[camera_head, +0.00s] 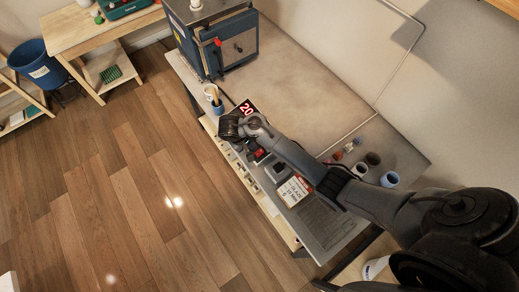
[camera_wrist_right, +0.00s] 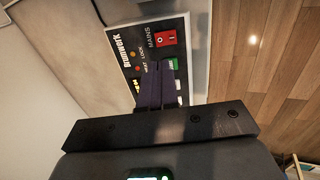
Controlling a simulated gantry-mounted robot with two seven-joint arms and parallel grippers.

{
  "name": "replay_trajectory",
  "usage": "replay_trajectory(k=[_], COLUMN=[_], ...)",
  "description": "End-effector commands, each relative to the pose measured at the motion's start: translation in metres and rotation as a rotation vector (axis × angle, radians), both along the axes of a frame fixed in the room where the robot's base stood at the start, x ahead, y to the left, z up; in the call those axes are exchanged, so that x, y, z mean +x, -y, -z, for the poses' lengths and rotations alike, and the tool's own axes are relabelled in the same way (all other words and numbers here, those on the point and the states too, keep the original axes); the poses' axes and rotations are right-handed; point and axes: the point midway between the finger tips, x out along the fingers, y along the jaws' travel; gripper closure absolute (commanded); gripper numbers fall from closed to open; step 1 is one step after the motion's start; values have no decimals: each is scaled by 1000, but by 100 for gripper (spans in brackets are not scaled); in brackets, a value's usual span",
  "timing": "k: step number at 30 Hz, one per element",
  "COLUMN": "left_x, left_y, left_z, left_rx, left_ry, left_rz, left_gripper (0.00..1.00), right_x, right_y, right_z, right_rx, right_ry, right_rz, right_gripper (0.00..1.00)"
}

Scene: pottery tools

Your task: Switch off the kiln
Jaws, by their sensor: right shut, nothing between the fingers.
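The blue kiln (camera_head: 222,45) stands at the back of the workbench, with a red knob on its front. In the right wrist view a dark control panel (camera_wrist_right: 143,62) carries a red rocker switch (camera_wrist_right: 166,39) marked MAINS, a green part (camera_wrist_right: 172,63) and small indicator lights. My right gripper (camera_head: 231,128) is over the bench's front edge, just below a red number display (camera_head: 247,107). Its fingers (camera_wrist_right: 160,68) are shut and empty, pointing at the panel close to the green part and below the red switch. They hide part of the panel; contact cannot be told. My left gripper is out of view.
A cup with tools (camera_head: 215,100) stands near my gripper. A white labelled card (camera_head: 294,191) and a grey tray (camera_head: 325,222) are at the bench front. Small pots (camera_head: 389,179) stand to the right.

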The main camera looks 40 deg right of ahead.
Motion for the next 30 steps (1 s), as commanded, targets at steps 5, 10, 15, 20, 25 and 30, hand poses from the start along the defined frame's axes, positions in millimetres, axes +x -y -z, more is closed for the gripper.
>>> replay_trajectory(k=[5, 10, 15, 20, 25, 30], left_x=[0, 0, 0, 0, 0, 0], left_y=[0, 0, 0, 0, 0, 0], left_z=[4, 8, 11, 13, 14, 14], left_rx=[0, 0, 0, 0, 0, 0], left_ry=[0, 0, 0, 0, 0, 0], left_rz=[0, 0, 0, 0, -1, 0], left_gripper=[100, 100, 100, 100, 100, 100], right_x=[-1, -2, -3, -4, -4, -4], right_y=[14, 25, 33, 37, 39, 39], right_z=[33, 62, 84, 97, 102, 102], right_rx=[-5, -4, -3, -2, -1, -1], right_ry=[-3, -3, -1, 0, 1, 1], right_rz=[-1, -1, 0, 0, 1, 1], right_gripper=[100, 100, 100, 100, 100, 100])
